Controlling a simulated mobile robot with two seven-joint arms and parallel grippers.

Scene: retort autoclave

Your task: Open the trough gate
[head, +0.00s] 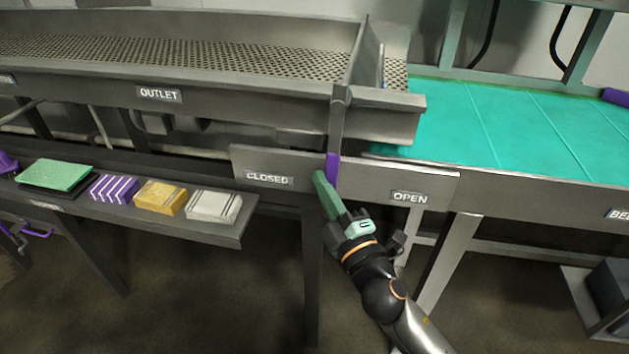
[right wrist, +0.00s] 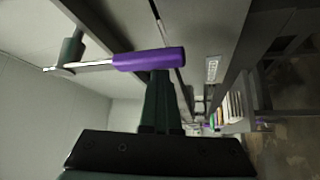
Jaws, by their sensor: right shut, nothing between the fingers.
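The trough (head: 240,105), marked OUTLET, has a perforated bed. At its right end a grey upright bar (head: 339,120) ends below in a purple handle (head: 332,168). The handle hangs in front of a plate (head: 360,180) between its CLOSED label (head: 268,179) and OPEN label (head: 410,198), roughly midway. My right gripper (head: 320,178) is shut and empty, its fingertips just left of the handle. In the right wrist view, the shut fingers (right wrist: 160,78) reach up to the purple handle (right wrist: 140,60), seemingly against it; exact contact is unclear. My left gripper is out of view.
A teal belt (head: 520,125) runs off to the right behind the plate. A shelf (head: 215,235) at left carries a green slab (head: 55,174) and several coloured packs (head: 160,196). Table legs (head: 447,262) stand close to my right arm. The floor in front is open.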

